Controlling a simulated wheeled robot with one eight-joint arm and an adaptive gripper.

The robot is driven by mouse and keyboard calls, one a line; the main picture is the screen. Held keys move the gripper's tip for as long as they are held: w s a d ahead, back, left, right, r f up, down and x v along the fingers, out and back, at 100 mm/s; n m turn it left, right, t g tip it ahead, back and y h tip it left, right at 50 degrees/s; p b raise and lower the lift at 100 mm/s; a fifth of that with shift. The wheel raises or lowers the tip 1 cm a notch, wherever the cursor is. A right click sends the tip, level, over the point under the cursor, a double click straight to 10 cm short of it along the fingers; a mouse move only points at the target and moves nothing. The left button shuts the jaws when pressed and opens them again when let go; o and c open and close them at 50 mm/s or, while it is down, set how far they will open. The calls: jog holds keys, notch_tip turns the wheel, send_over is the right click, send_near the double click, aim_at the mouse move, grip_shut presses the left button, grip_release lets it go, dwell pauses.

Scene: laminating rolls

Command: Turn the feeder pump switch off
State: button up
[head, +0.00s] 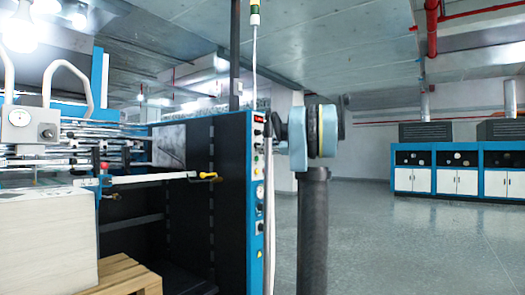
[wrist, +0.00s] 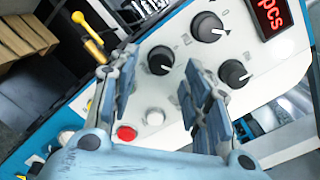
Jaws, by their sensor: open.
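The control panel (head: 256,190) is a narrow white face with blue edges on the machine's side. In the wrist view it shows close and tilted, with three black rotary knobs: an upper one (wrist: 208,27), a left one (wrist: 160,60) and a right one (wrist: 234,74). I cannot read which is the feeder pump switch. My gripper (wrist: 163,76) is open and empty, its fingers pointing at the panel. The left knob appears between the fingertips; the right knob is just outside the right finger. Contact cannot be told. In the head view, my arm hides the gripper.
A red button (wrist: 126,132) and a white button (wrist: 155,117) lie below the knobs. A red pcs display (wrist: 270,15) is above. A yellow-handled lever (wrist: 88,30) sticks out beyond the panel's left edge. Open floor (head: 400,240) lies to the right.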

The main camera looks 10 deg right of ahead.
jog(key=shift+x, duration=0.95)
grip_shut()
